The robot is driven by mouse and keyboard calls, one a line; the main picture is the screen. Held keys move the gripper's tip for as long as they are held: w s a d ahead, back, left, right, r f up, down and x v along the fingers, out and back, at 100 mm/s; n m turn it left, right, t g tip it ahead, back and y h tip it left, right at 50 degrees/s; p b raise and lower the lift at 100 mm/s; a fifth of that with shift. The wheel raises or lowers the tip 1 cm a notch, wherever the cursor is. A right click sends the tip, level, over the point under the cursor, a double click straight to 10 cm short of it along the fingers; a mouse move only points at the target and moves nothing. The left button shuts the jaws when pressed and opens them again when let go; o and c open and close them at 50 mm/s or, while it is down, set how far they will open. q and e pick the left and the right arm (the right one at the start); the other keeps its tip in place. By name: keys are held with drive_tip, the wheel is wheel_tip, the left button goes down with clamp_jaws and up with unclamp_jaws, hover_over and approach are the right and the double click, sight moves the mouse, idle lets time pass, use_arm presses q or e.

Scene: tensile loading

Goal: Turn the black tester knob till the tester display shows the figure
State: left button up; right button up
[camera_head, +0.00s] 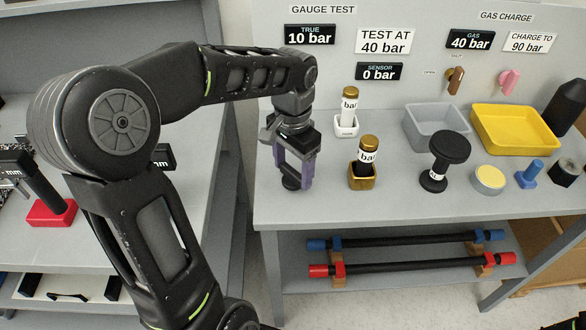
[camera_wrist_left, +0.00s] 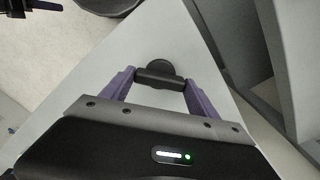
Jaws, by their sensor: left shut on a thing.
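A black tester knob (camera_head: 291,182) stands near the left front corner of the right-hand bench. My left gripper (camera_head: 296,172) reaches down over it, its purple fingers closed on the knob's crossbar. In the left wrist view the black bar of the knob (camera_wrist_left: 158,77) sits between the two fingertips, with its round part beyond. On the back panel, the TRUE display (camera_head: 310,35) reads 10 bar and the SENSOR display (camera_head: 380,72) reads 0 bar. A white sign (camera_head: 383,41) says TEST AT 40 bar. My right gripper is not in view.
A gold-capped gauge in a white holder (camera_head: 346,127) and another in a gold holder (camera_head: 362,180) stand just right of my left gripper. Farther right are a black spool-shaped piece (camera_head: 437,184), a grey tray (camera_head: 410,131) and a yellow tray (camera_head: 545,147). Rods lie on the lower shelf.

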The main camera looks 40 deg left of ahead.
sight(293, 171)
use_arm(q)
drive_tip(key=n, duration=0.3)
drive_tip(key=shift+n+b, duration=0.3)
drive_tip(key=shift+n, duration=2)
drive_tip(key=o, duration=1.4)
drive_tip(key=shift+c, duration=0.2)
wheel_tip(293, 171, up, 8)
drive_tip(key=shift+f, duration=0.1)
